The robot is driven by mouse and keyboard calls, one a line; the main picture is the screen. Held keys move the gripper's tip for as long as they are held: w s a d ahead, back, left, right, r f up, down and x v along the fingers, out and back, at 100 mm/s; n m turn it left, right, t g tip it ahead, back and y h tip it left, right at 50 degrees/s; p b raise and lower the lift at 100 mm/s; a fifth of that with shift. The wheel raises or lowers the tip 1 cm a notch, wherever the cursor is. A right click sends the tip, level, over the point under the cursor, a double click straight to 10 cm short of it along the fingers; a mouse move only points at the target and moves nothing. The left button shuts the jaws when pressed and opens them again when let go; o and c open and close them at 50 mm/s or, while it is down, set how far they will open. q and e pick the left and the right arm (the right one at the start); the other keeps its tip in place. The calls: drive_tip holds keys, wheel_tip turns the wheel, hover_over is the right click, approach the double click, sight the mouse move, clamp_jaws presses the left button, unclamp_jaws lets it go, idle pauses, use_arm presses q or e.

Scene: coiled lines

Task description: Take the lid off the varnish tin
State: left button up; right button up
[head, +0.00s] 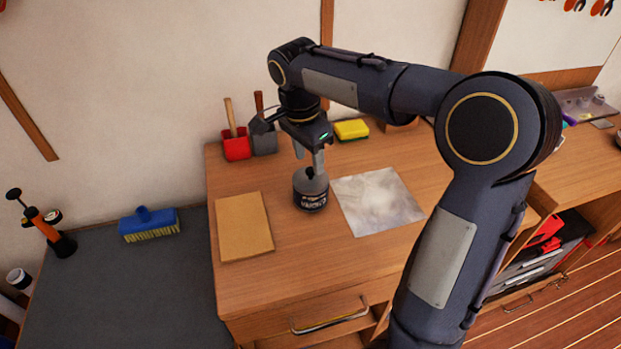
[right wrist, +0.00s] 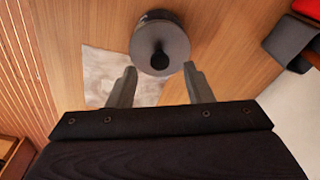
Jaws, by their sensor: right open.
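The varnish tin (head: 311,201) is a small dark tin with pale lettering, upright on the wooden bench. Its grey lid (head: 313,184) is on top, with a dark round knob (right wrist: 159,60) in the middle. The lid also shows from above in the right wrist view (right wrist: 175,43). My right gripper (head: 309,162) points down just above the lid, its two fingers apart. In the right wrist view the fingertips (right wrist: 160,69) stand to either side of the knob and appear not to touch it. My left gripper is not in view.
A brown board (head: 243,226) lies left of the tin and a pale, stained sheet (head: 378,202) right of it. Behind stand a red holder (head: 236,146), a grey holder (head: 263,141) and a yellow sponge (head: 351,129). A blue brush (head: 149,222) lies on the grey surface at left.

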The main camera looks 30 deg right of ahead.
sight(311, 170)
drive_tip(key=f, duration=0.3)
drive_tip(key=shift+d+f, duration=0.1)
drive_tip(key=shift+d, duration=0.1)
drive_tip(key=shift+c, duration=0.5)
clamp_jaws()
